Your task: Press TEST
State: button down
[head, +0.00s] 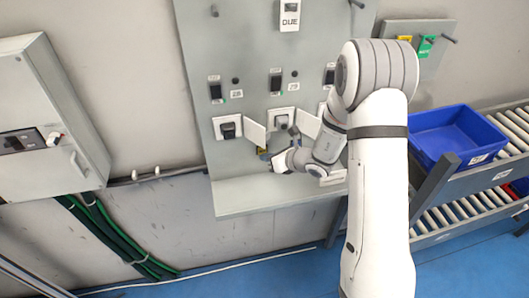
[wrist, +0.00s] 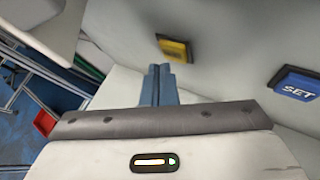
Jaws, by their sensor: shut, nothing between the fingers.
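A yellow button (wrist: 175,50) stands out from the grey panel in the wrist view, its marking too blurred to read. A blue button marked SET (wrist: 298,84) is to its right. My gripper (wrist: 158,70) has its blue fingers together and empty. In that view the fingertips lie just below and left of the yellow button, and a gap shows between them. In the head view my gripper (head: 265,156) is at the lower part of the panel, close to a small yellow patch (head: 262,149). I cannot make out a button marked TEST.
The grey panel (head: 230,180) carries several black switches and sockets, some with open white flaps (head: 254,132) near my gripper. A ledge (head: 270,199) juts out below. A grey cabinet (head: 40,110) is at left. A blue bin (head: 455,135) stands on a roller rack at right.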

jog(key=shift+s, duration=0.15)
jog(key=s, duration=0.1)
jog(key=s+d+b, duration=0.1)
jog(key=s, duration=0.1)
jog(key=s+b, duration=0.1)
jog(key=shift+s+d, duration=0.25)
jog(key=shift+s, duration=0.15)
dwell(0.8)
jog(key=s+r+n+g, duration=0.6)
jog(key=s+r+n, duration=0.6)
jog(key=s+n, duration=0.3)
jog(key=s+d+r+n+t+h, duration=0.1)
jog(key=s+d+r+n+h, duration=0.2)
jog(key=s+d+n+h, duration=0.2)
jog(key=s+d+r+n+t+h, duration=0.1)
jog(key=s+d+r+n+h, duration=0.2)
jog(key=d+n, duration=0.5)
jog(key=s+d+h, duration=0.1)
jog(key=d+h, duration=0.1)
jog(key=shift+s+d+r, duration=0.25)
jog(key=shift+s+d, duration=0.05)
jog(key=shift+s, duration=0.05)
